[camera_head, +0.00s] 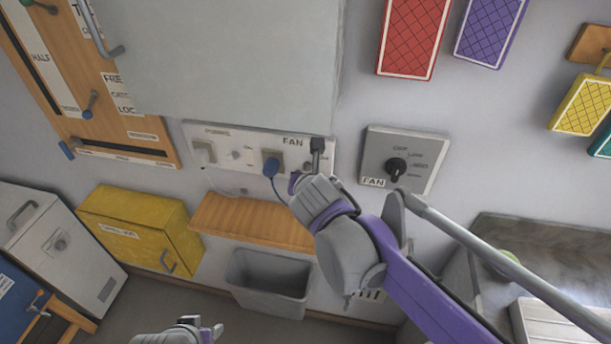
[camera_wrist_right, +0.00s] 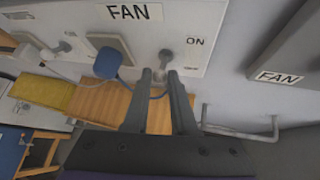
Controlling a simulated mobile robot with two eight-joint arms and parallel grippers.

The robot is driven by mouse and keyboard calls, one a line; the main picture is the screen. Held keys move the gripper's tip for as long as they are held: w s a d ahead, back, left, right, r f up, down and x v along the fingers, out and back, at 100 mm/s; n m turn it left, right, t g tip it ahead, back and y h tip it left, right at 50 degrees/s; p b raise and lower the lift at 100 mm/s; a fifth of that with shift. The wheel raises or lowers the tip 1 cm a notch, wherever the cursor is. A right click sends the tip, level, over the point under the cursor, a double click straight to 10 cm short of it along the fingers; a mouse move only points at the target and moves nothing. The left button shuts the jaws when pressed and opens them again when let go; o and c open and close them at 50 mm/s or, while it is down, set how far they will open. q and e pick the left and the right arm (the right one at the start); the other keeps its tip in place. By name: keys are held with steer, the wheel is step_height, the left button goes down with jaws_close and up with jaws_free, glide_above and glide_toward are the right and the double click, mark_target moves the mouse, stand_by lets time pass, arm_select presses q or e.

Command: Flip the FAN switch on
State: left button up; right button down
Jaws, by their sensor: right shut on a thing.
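The white FAN panel (camera_head: 235,144) is on the wall, and its FAN label (camera_wrist_right: 134,12) shows in the right wrist view. The small grey FAN switch (camera_wrist_right: 165,56) sits below that label, left of the ON label (camera_wrist_right: 195,41). My right gripper (camera_head: 318,150) is at the panel's right end and hides the switch in the head view. In the wrist view its fingertips (camera_wrist_right: 159,75) are at the switch, shut on it. Its exact tilt cannot be told. My left gripper (camera_head: 205,330) is low in the head view, away from the panel; its opening is unclear.
A blue plug (camera_head: 271,163) with a cord is in a socket left of my right gripper. A grey FAN dial (camera_head: 406,158) is to the right. A grey cabinet (camera_head: 220,55) overhangs above. A wooden shelf (camera_head: 250,222) and a grey bin (camera_head: 268,282) are below.

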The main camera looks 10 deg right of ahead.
steer(key=c, duration=0.7)
jaws_free()
steer(key=shift+c, duration=0.2)
steer(key=v, duration=1.1)
steer(key=shift+p, duration=0.3)
steer(key=shift+w+f, duration=0.1)
